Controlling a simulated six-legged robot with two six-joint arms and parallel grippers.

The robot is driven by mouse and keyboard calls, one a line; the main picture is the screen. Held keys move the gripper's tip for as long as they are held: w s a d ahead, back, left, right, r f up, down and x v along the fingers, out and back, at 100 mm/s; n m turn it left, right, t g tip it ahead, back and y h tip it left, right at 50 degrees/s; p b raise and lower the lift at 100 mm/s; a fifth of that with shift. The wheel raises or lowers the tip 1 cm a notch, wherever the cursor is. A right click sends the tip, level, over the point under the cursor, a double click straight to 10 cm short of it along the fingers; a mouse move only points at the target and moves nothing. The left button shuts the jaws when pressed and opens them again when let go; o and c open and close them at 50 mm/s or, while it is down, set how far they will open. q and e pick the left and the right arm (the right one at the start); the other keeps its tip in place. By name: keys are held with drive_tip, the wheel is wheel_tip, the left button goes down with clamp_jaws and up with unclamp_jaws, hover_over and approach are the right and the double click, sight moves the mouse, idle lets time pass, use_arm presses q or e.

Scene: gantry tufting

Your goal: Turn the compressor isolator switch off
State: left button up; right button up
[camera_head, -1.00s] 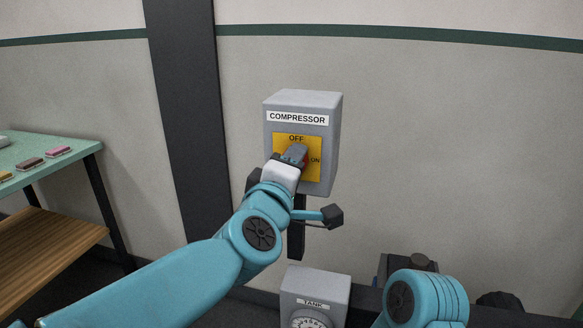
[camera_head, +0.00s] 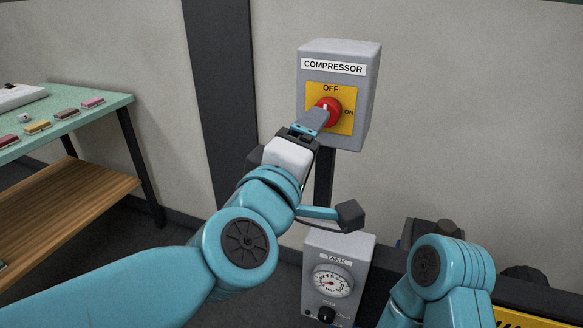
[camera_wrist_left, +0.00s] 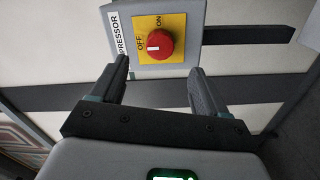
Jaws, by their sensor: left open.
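The compressor isolator switch is a red round knob (camera_head: 330,108) on a yellow plate (camera_head: 346,122) of a grey box labelled COMPRESSOR (camera_head: 368,95). In the left wrist view the red knob (camera_wrist_left: 160,46) shows a white mark pointing toward the OFF label, not toward ON. My left gripper (camera_head: 311,121) is in front of and below the knob in the head view, overlapping its lower left. In the left wrist view my left gripper (camera_wrist_left: 159,70) is open, its fingers apart, empty and clear of the knob. My right gripper is out of view.
A grey TANK box (camera_head: 353,250) with a round gauge stands below the switch box. A green-topped table (camera_head: 105,105) with several small coloured blocks is at the left. A dark post (camera_head: 222,90) runs up the wall between them.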

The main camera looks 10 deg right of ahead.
use_arm(q)
drive_tip(key=v, duration=0.6)
drive_tip(key=shift+s+a, duration=0.15)
drive_tip(key=shift+a, duration=0.05)
